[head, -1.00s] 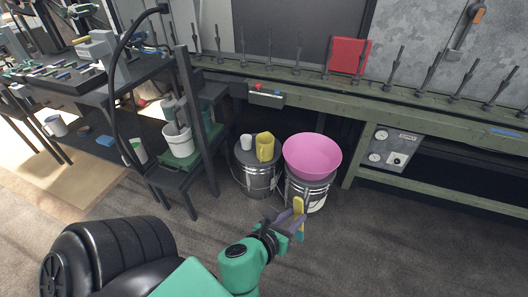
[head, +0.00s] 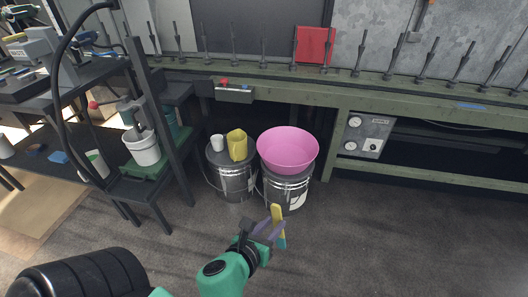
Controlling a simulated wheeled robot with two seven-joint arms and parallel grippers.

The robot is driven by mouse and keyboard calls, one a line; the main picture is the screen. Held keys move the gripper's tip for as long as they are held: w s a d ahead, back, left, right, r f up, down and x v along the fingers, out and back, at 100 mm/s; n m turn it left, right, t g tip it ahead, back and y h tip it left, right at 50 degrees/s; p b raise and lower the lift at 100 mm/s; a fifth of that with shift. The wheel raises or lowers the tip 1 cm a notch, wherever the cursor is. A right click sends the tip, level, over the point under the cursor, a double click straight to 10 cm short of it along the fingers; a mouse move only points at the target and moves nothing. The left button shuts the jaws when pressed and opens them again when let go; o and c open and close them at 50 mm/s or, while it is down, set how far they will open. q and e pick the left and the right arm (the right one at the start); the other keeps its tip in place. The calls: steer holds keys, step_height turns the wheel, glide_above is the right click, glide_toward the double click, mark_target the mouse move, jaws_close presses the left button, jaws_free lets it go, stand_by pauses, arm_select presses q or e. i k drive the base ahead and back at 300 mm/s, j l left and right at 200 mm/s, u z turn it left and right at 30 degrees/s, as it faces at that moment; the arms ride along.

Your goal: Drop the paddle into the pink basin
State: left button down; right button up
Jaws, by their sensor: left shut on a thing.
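The pink basin (head: 288,148) sits on top of a bucket below the green bench, right of centre. My left gripper (head: 268,229) is shut on the paddle (head: 277,214), which has a yellow upper part and a blue-green lower end. The paddle is held roughly upright, below the basin in the picture and apart from it. My right gripper is not in view.
A yellow jug (head: 237,145) and a white cup (head: 217,142) stand on a second bucket (head: 234,181) left of the basin. A dark shelf with a white pail (head: 143,148) is further left. The floor (head: 390,220) at right is clear.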

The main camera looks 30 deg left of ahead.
mark_target(280, 150)
steer(key=i+j+z, duration=0.1)
steer(key=j, duration=0.4)
steer(key=i+j+z, duration=0.1)
steer(key=j, duration=0.4)
steer(key=i+j+z, duration=0.1)
steer(key=j, duration=0.4)
steer(key=i+j+z, duration=0.1)
steer(key=j, duration=0.4)
steer(key=z, duration=0.8)
steer(key=i+j, duration=0.05)
